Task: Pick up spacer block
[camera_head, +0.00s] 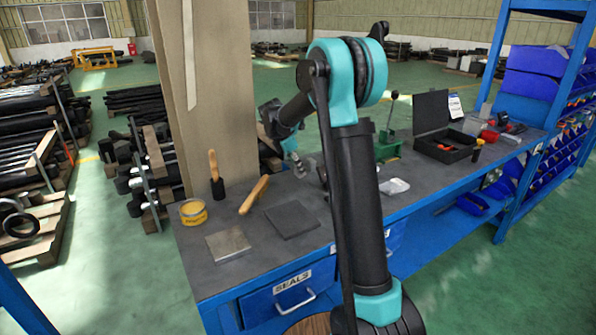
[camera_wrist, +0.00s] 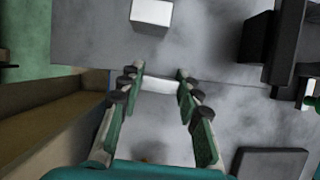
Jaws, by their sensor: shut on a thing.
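In the wrist view, a pale grey block (camera_wrist: 160,85) lies between the fingertips of my gripper (camera_wrist: 158,84), which is shut on it. It appears to be the spacer block. The fingers stand apart by the block's width. A second pale block (camera_wrist: 152,13) lies beyond the fingertips at the top of the wrist view, apart from them. In the head view, my gripper (camera_head: 303,166) is above the bench (camera_head: 240,275), partly hidden behind my arm. The held block cannot be made out there. How high it is above the bench is unclear.
A green tool (camera_head: 390,143) and open black case (camera_head: 446,141) stand right. A beige column (camera_head: 212,90) rises behind.

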